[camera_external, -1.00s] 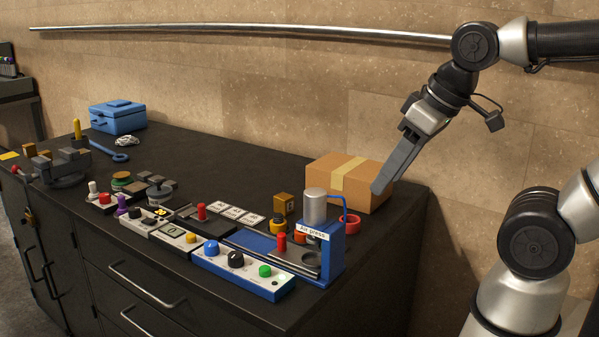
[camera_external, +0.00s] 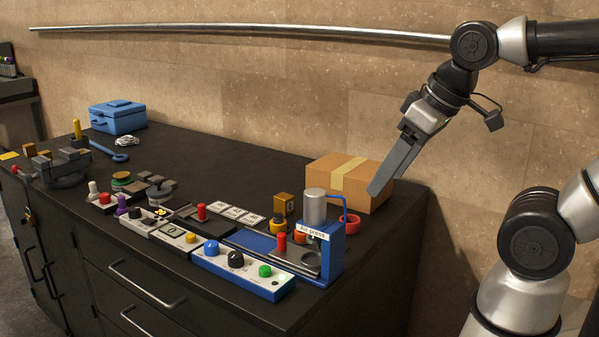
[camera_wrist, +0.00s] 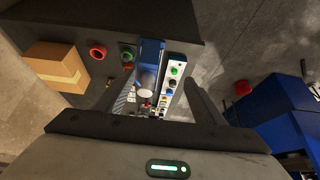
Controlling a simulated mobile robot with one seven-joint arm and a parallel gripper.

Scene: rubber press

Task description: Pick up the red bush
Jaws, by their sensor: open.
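A red ring (camera_external: 349,225), which seems to be the red bush, lies on the dark bench top just right of the air press (camera_external: 331,260). In the wrist view the red ring (camera_wrist: 97,52) is at the upper left, between the cardboard box and the press. My gripper (camera_external: 374,192) is open and empty, pointing down and left, above and to the right of the ring in the outside view. In the wrist view its fingers (camera_wrist: 157,92) stand apart, with nothing held between them. The ring is apart from both fingers.
A cardboard box (camera_external: 335,180) stands behind the ring. The press's blue frame stands close on the left. A control panel (camera_external: 243,270) lies in front. Several small parts and a blue toolbox (camera_external: 117,117) are farther left. The bench's right edge is near the ring.

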